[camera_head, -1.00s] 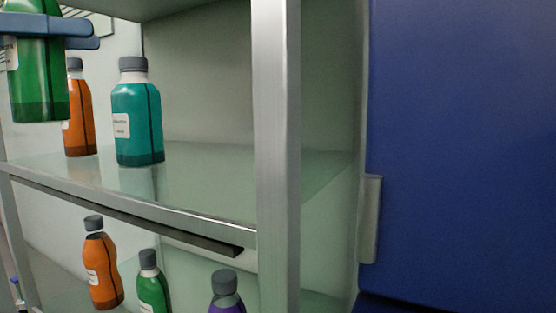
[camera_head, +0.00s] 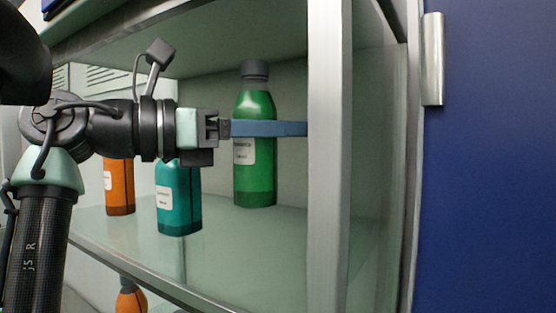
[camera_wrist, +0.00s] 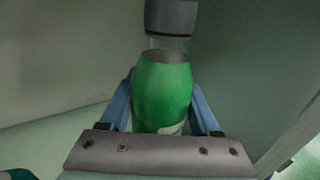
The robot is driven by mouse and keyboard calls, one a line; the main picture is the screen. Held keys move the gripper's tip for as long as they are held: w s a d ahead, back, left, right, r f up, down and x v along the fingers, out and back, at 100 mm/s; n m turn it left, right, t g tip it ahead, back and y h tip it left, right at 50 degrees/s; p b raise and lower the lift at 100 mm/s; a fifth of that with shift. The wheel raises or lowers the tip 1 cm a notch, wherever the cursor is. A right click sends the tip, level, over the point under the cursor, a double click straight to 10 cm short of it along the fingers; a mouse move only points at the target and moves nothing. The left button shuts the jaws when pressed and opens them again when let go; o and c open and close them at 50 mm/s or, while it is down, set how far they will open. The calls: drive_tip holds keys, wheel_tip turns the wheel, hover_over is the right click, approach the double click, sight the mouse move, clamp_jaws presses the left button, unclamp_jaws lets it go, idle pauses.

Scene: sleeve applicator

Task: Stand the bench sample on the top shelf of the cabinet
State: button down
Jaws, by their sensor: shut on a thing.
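The bench sample looks to be the green bottle (camera_head: 257,186) with a grey cap and white label, upright inside the cabinet. My gripper (camera_head: 290,129) is shut on it at mid-height, with a blue finger across its front. In the wrist view the green bottle (camera_wrist: 163,92) sits between both blue fingers. The glass shelf (camera_head: 225,262) of the cabinet lies below it. I cannot tell whether the bottle's base touches the shelf. The head view does not show whether this is the top shelf, though a panel is above it.
A teal bottle (camera_head: 178,207) and an orange bottle (camera_head: 119,187) stand on the same shelf to the left, partly behind my arm. A metal post (camera_head: 329,170) is close on the right. Another orange bottle (camera_head: 130,298) is below. A blue door (camera_head: 490,170) is at far right.

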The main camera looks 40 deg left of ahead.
sight(273, 166)
drive_tip(key=shift+s+a+f+p, duration=0.1)
drive_tip(key=shift+f+p, duration=0.25)
drive_tip(key=shift+f, duration=0.5)
drive_tip(key=shift+s+a+f+p, duration=0.1)
drive_tip(key=shift+f+p, duration=0.25)
drive_tip(key=shift+f, duration=0.45)
drive_tip(key=shift+f+p, duration=0.35)
drive_tip(key=shift+f, duration=0.25)
drive_tip(key=shift+w+d+f+p, duration=0.15)
drive_tip(key=shift+w+f+p, duration=0.1)
drive_tip(key=shift+f+p, duration=0.35)
drive_tip(key=shift+f, duration=0.15)
drive_tip(key=shift+f, duration=0.1)
drive_tip(key=shift+c, duration=0.6)
unclamp_jaws()
